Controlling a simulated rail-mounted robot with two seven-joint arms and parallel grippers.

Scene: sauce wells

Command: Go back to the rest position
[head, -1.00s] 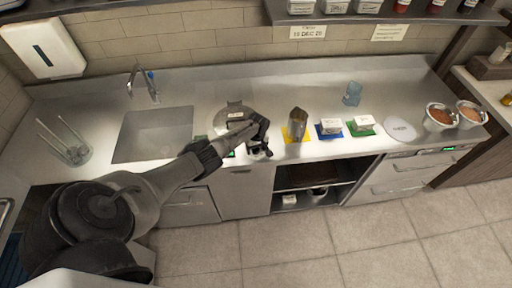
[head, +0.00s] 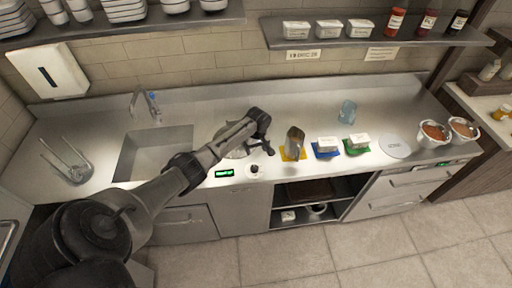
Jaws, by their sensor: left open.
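My left gripper (head: 259,146) is open and empty, above the counter just left of the metal container. Its arm reaches in from the lower left, across the counter front. A round metal lid or plate (head: 232,153) lies on the counter, partly hidden behind my forearm. A small round dark-topped thing (head: 254,169) is at the counter's front edge below the gripper. My right gripper does not show.
The metal container (head: 295,140) stands on a yellow mat (head: 290,158). White tubs stand on a blue mat (head: 325,155) and a green mat (head: 353,151). The steel counter (head: 300,98) has a sink (head: 152,152) at left. A shelf (head: 375,40) hangs above.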

